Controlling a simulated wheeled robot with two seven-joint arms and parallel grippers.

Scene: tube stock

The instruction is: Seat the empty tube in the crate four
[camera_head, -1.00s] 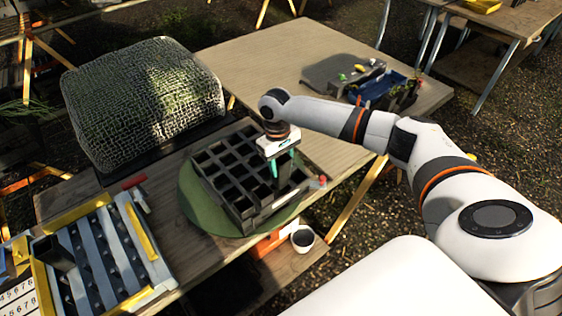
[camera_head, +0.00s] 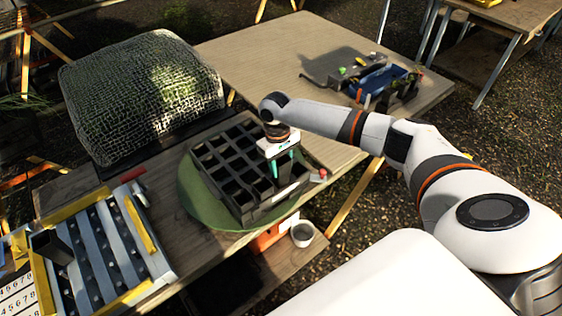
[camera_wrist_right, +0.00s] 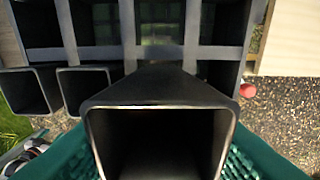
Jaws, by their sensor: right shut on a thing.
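The black crate (camera_head: 206,170) stands on a round green mat on the table, a grid of square cells. My right gripper (camera_head: 283,167), with teal fingers, is over its right front part. It is shut on a dark square tube, whose open, empty-looking mouth (camera_wrist_right: 158,143) fills the lower middle of the right wrist view. The crate's grid (camera_wrist_right: 100,53) lies beyond the tube there. The tube's lower end is hidden, so I cannot tell whether it is inside a cell. Two more square tube mouths (camera_wrist_right: 88,78) show at the left. My left gripper is not in view.
A rack with grey strips and yellow rails (camera_head: 143,228) is at the left, with a dark square tube (camera_head: 52,246) on it. A mesh-covered mound (camera_head: 140,95) stands behind. A blue tray (camera_head: 385,82) is at the back right. A white pot (camera_head: 302,235) sits on a lower shelf.

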